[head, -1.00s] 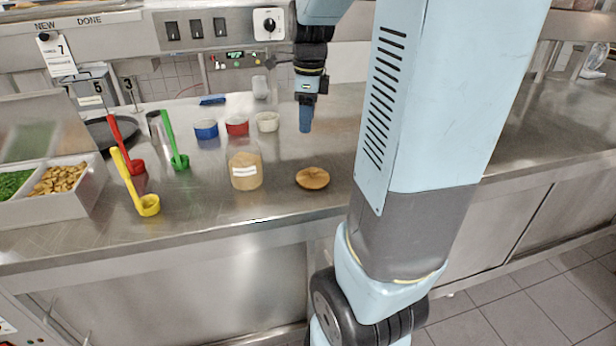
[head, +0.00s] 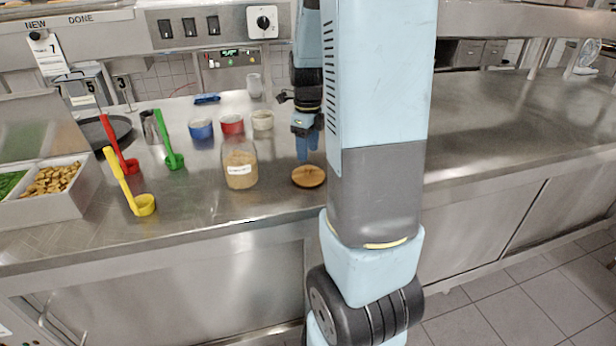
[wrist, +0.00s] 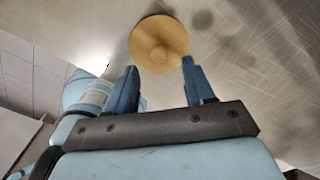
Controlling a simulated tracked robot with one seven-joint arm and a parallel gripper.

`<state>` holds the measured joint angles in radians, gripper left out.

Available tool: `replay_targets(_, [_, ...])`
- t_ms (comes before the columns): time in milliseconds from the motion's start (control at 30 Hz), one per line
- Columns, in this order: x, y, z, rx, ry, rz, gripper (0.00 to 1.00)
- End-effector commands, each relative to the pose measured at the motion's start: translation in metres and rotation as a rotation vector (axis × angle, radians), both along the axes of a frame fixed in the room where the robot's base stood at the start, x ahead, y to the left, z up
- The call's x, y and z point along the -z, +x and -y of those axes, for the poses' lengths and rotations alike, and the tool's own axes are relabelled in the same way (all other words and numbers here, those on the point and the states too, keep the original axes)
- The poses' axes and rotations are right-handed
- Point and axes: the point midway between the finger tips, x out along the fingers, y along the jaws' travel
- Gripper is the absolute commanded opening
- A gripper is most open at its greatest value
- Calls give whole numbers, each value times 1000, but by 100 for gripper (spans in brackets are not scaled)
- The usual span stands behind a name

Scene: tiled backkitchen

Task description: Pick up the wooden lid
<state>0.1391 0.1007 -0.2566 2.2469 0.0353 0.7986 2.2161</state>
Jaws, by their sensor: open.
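The wooden lid (head: 309,177) is a round, light-brown disc lying flat on the steel counter, right of a labelled glass jar (head: 240,168). In the wrist view the lid (wrist: 159,42) shows a raised round centre and lies just beyond my fingertips. My gripper (head: 307,150) points down above the far side of the lid. Its two blue fingers (wrist: 158,75) are spread apart with nothing between them. The lid's right edge is close to the right fingertip in the wrist view; I cannot tell if they touch.
Blue (head: 201,129), red (head: 232,125) and white (head: 263,120) small tubs stand behind the jar. The counter at right is clear.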

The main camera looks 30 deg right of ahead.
Motion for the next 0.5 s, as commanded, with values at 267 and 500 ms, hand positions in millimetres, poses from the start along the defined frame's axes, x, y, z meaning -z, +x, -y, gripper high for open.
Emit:
replay_targets(267, [25,-2,0,2,1,-3,53])
replay_targets(500, [51,-2,0,0,0,0,53])
